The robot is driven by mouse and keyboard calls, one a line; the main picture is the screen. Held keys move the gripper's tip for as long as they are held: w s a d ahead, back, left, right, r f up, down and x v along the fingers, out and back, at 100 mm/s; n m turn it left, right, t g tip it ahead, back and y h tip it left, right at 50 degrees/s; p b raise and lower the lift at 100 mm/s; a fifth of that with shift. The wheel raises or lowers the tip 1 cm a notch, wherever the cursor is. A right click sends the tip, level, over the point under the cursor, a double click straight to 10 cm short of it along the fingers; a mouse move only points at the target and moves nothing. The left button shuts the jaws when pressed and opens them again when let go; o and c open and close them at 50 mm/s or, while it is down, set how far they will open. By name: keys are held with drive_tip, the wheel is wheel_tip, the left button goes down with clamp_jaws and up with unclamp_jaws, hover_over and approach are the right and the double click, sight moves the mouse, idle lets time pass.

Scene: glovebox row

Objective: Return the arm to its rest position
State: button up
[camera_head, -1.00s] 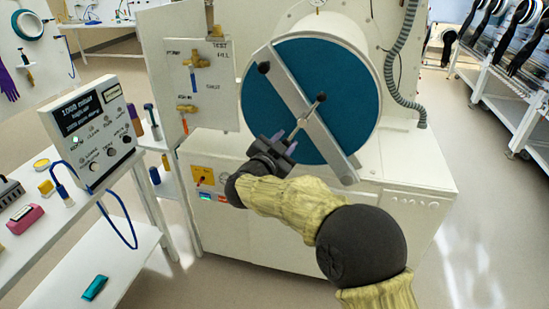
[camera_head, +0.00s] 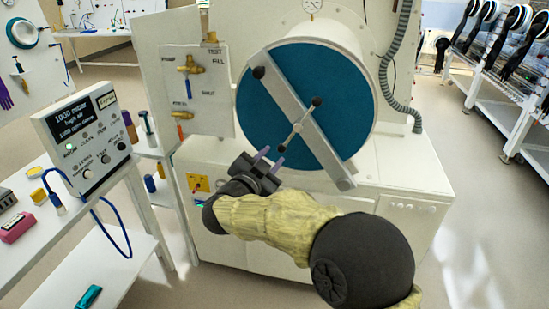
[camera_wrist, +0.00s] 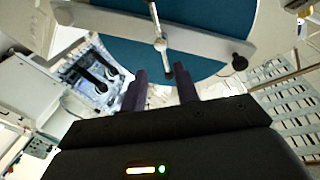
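My gripper (camera_head: 270,160) is in front of the lower left part of the round blue door (camera_head: 262,95) of the white chamber. Its two purple fingers are apart with nothing between them; the wrist view shows the same open fingers (camera_wrist: 160,88). The arm, in a yellowish sleeve, reaches in from the lower right. A grey bar (camera_head: 290,110) crosses the door diagonally, with a T-handle (camera_head: 298,128) at its middle. The handle also shows just beyond the fingertips in the wrist view (camera_wrist: 160,42), apart from them as far as I can tell.
A panel with brass valves (camera_head: 192,66) stands left of the door. A grey display box (camera_head: 88,135) and a side table with small items are at the left. A ribbed hose (camera_head: 387,70) hangs at the right. Open floor (camera_head: 480,215) lies right of the cabinet.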

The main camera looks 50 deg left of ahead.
drive_tip(key=w+d+r+n+g+y+p, duration=0.2)
drive_tip(key=w+d+r+n+p, duration=0.1)
drive_tip(key=w+d, duration=1)
drive_tip(key=w+d+f+n+g+h+p, duration=0.1)
drive_tip(key=w+d+g, duration=0.15)
drive_tip(key=d, duration=0.45)
drive_tip(key=w+d+f+n+g+h, duration=0.1)
drive_tip(key=w+d+f, duration=0.15)
drive_tip(key=d, duration=0.45)
drive_tip(key=s+d+f+m+g+h+p, duration=0.1)
drive_tip(key=s+d+f+g+h, duration=0.15)
drive_tip(key=d, duration=0.85)
drive_tip(key=s+d+f+m+g+h+p, duration=0.15)
drive_tip(key=s+d, duration=0.25)
drive_tip(key=d, duration=0.8)
drive_tip(key=s+d+f+g+h, duration=0.1)
drive_tip(key=s+d+g, duration=0.1)
drive_tip(key=s+d, duration=0.4)
drive_tip(key=s+d+f+g+h+p, duration=0.1)
drive_tip(key=s+d+f+g, duration=0.1)
drive_tip(key=s+d, duration=0.4)
drive_tip(key=shift+s+d+f+m+h, duration=0.15)
drive_tip(key=shift+s+d+m+h, duration=0.2)
drive_tip(key=shift+m, duration=0.1)
drive_tip(key=shift+w+g, duration=0.1)
drive_tip(key=shift+g, duration=0.15)
